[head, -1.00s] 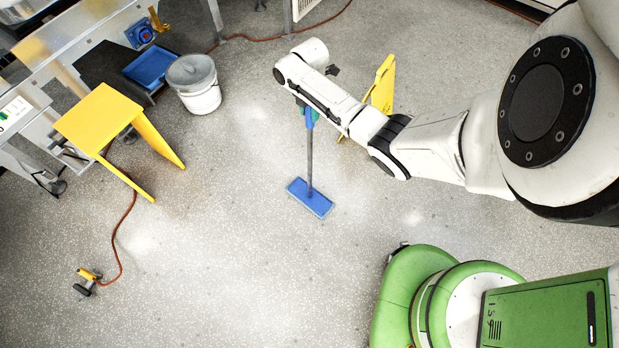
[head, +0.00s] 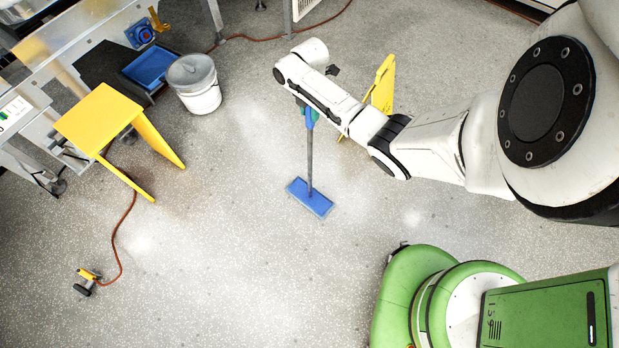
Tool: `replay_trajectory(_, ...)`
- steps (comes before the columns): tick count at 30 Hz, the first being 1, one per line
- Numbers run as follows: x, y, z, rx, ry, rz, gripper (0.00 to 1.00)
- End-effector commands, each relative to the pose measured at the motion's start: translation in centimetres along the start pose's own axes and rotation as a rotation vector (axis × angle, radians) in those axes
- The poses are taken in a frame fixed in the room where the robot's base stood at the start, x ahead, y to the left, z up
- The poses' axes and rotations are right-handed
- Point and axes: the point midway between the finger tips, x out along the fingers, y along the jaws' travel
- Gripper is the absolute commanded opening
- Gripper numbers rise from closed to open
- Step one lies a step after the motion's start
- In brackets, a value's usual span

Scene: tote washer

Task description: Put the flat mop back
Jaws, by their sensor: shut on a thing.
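The flat mop has a blue rectangular head (head: 310,197), a grey pole (head: 309,160) and a blue upper grip. It stands roughly upright in the middle of the view, its head low over the floor; I cannot tell whether it touches. My gripper (head: 303,104) is at the top of the mop, shut on its handle. My wrist hides the handle's top end and most of the fingers.
A yellow floor sign (head: 383,84) stands behind my arm. An orange cable (head: 118,240) lies at lower left. The centre floor is clear.

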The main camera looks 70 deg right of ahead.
Motion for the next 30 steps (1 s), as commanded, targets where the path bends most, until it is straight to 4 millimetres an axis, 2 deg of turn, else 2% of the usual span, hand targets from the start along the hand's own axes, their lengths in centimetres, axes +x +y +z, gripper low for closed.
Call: replay_trajectory(30,-3.8,0.1,0.1,0.0,-0.003,0.003,0.0)
